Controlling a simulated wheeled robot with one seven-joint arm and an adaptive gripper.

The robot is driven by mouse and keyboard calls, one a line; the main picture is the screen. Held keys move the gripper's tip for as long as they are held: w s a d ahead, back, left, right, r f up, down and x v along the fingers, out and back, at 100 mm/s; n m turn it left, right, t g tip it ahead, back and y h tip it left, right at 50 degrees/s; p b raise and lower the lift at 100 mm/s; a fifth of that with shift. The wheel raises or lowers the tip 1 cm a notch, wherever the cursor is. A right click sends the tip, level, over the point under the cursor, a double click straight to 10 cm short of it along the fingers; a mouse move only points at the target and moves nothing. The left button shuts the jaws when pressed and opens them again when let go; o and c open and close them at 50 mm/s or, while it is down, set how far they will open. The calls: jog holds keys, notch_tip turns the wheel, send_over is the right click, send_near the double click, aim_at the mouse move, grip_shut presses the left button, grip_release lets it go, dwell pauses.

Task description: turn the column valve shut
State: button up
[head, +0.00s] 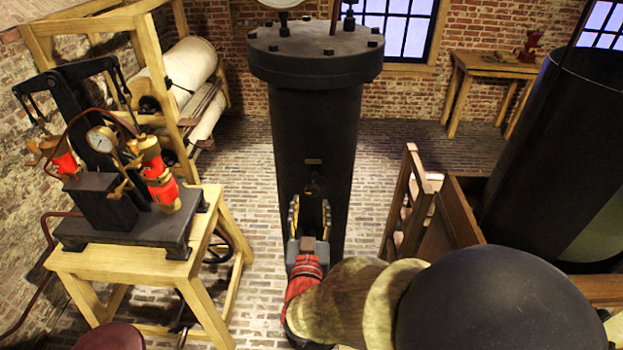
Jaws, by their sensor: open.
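The black column (315,125) stands upright in the middle of the head view, with a wide bolted flange on top. A small dark fitting (314,186) shows low on its front, below a small plate; it may be the valve, but it is too dark and small to tell its shape or setting. My gripper (310,210) points at the column just below this fitting. Its two fingers stand apart, with nothing seen between them. I cannot tell whether they touch the column. My red and grey wrist and my arm hide the column's foot.
A wooden table (130,262) with a pump and gauge (101,139) stands at the left. A wooden frame with white rolls (190,65) is behind it. A dark tank (555,150) and brown woodwork (455,215) stand at the right. Brick floor lies open around the column.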

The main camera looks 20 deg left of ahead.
aim_at(313, 194)
jog(key=p+x, duration=0.1)
jog(key=x, duration=0.6)
jog(key=shift+w, duration=0.15)
jog(key=shift+c, duration=0.2)
jog(key=c, duration=1.1)
jog(key=shift+f, duration=0.1)
jog(key=m+b, duration=0.1)
jog(key=b, duration=0.1)
jog(key=m+b, duration=0.1)
jog(key=b, duration=0.2)
jog(key=shift+d+f+m+b, duration=0.1)
jog(key=shift+f+m+b, duration=0.1)
jog(key=shift+m+b, duration=0.2)
jog(key=m+b, duration=0.5)
jog(key=b, duration=0.4)
jog(key=shift+b, duration=0.3)
jog(key=m+b, duration=0.5)
jog(key=b, duration=0.3)
jog(key=shift+d+m, duration=0.1)
jog(key=shift+m, duration=0.2)
jog(key=m+b, duration=0.4)
jog(key=b, duration=0.1)
jog(key=shift+m+b, duration=0.3)
jog(key=shift+b, duration=0.05)
jog(key=shift+r, duration=0.1)
